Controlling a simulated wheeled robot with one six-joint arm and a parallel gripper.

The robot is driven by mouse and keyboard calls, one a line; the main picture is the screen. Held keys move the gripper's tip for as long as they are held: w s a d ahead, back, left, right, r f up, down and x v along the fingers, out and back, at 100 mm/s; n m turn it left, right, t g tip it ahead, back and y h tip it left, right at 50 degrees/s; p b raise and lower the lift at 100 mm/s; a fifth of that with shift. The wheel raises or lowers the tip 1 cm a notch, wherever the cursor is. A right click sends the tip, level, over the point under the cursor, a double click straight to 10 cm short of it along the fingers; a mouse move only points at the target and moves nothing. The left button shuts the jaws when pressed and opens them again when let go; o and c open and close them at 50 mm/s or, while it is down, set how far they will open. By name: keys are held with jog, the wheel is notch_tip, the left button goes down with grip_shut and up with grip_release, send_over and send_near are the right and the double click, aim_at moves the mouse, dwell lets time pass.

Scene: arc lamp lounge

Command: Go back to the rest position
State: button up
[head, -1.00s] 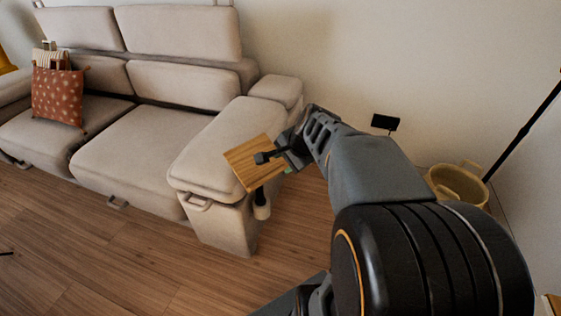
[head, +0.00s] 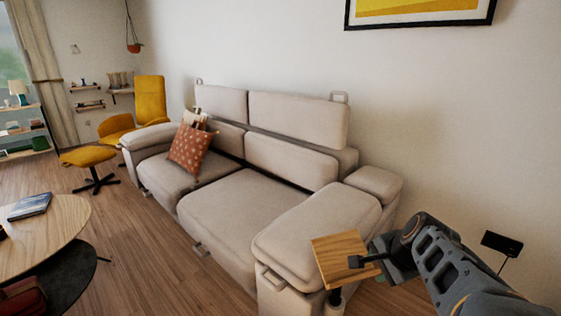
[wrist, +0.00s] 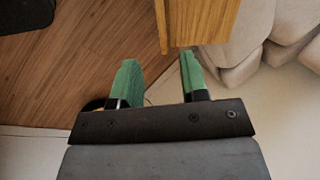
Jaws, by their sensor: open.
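My gripper (head: 372,263) is at the lower right of the head view, beside a small square wooden tabletop (head: 338,248). In the wrist view its two green fingers (wrist: 160,78) stand apart with nothing between them. The wooden top (wrist: 203,22) shows beyond the fingertips there, towards the right finger. In the head view the dark gripper overlaps the right edge of the wooden top; I cannot tell whether they touch.
A beige sofa (head: 245,205) with a rust cushion (head: 190,148) stands left of the gripper. A round wooden coffee table (head: 50,235) is at far left, with a yellow chair (head: 150,98) behind. Wooden floor lies open between table and sofa.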

jog(key=s+a+r+n+p, duration=0.2)
jog(key=a+r+n+p, duration=0.1)
jog(key=r+n+p, duration=0.2)
jog(key=s+a+r+n+g+h+p, duration=0.1)
jog(key=s+a+r+n+p, duration=0.2)
jog(key=r+p, duration=0.7)
jog(key=s+a+r+n+g+p, duration=0.1)
jog(key=s+a+r+n+p, duration=0.2)
jog(key=r+n+p, duration=0.4)
jog(key=a+r+p, duration=0.1)
jog(key=p, duration=0.2)
jog(key=shift+a, duration=0.2)
